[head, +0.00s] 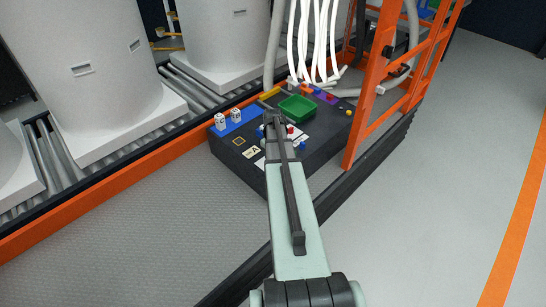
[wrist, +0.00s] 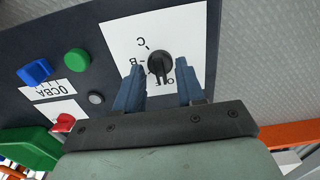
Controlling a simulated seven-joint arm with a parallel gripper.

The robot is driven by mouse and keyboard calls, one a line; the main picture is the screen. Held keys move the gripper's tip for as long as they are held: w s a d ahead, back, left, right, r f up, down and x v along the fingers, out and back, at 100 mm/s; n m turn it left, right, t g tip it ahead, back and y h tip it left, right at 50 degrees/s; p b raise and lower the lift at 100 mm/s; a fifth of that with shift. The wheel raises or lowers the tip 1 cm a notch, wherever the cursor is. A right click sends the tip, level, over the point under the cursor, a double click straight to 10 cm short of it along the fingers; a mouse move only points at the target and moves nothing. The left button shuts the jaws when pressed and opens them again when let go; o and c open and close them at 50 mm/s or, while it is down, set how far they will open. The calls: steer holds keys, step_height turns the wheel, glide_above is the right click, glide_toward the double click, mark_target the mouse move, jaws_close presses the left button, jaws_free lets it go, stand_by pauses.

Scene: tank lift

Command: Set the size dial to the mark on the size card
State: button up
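In the wrist view, a black dial (wrist: 160,65) stands on a white plate (wrist: 120,40) lettered C and B, with partly covered letters that look like OFF. Its ridge runs roughly up and down in the picture, with the lower end near the O. My gripper (wrist: 162,66) is open, one blue finger on each side of the dial. Gaps show, and contact cannot be told. In the head view my arm hides the dial, and a small cream card (head: 251,152) reading A lies on the dark console (head: 228,157).
Beside the dial are a green button (wrist: 76,61), a blue knob (wrist: 35,72) by an upside-down lettered label (wrist: 42,90), a grey button (wrist: 96,98) and a red knob (wrist: 63,122). A green tray (head: 298,107) and an orange frame (head: 366,110) stand behind.

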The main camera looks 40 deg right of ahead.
steer(key=shift+f, duration=0.1)
jaws_close()
stand_by(0.4)
